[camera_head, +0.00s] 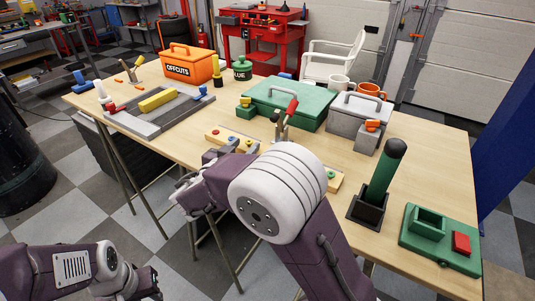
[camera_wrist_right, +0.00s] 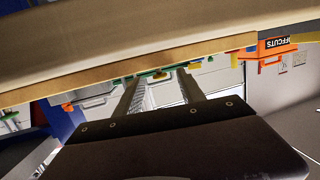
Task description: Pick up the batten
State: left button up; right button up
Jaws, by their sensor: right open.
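A pale wooden strip with coloured knobs, which looks like the batten (camera_head: 222,139), lies along the near side of the workbench in the head view. My right arm hides its middle; its right end shows past the arm. My right gripper (camera_head: 184,190) is in front of the bench's near edge, apart from the strip. In the right wrist view its two fingers (camera_wrist_right: 160,82) are spread with nothing between them, pointing toward the bench edge. My left gripper (camera_head: 150,286) is low at the bottom left, away from the bench; its jaws are unclear.
On the workbench (camera_head: 440,150) stand a grey tray (camera_head: 190,113) with a yellow bar, an orange OFFCUTS box (camera_head: 188,68), a green case (camera_head: 290,103) and a grey box (camera_head: 352,118). At right are a black holder (camera_head: 367,211) with a green cylinder and a green base (camera_head: 440,255).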

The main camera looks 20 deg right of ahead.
jog(key=shift+x, duration=0.75)
jog(key=shift+a, duration=0.1)
jog(key=shift+c, duration=0.3)
grip_shut()
dwell(0.5)
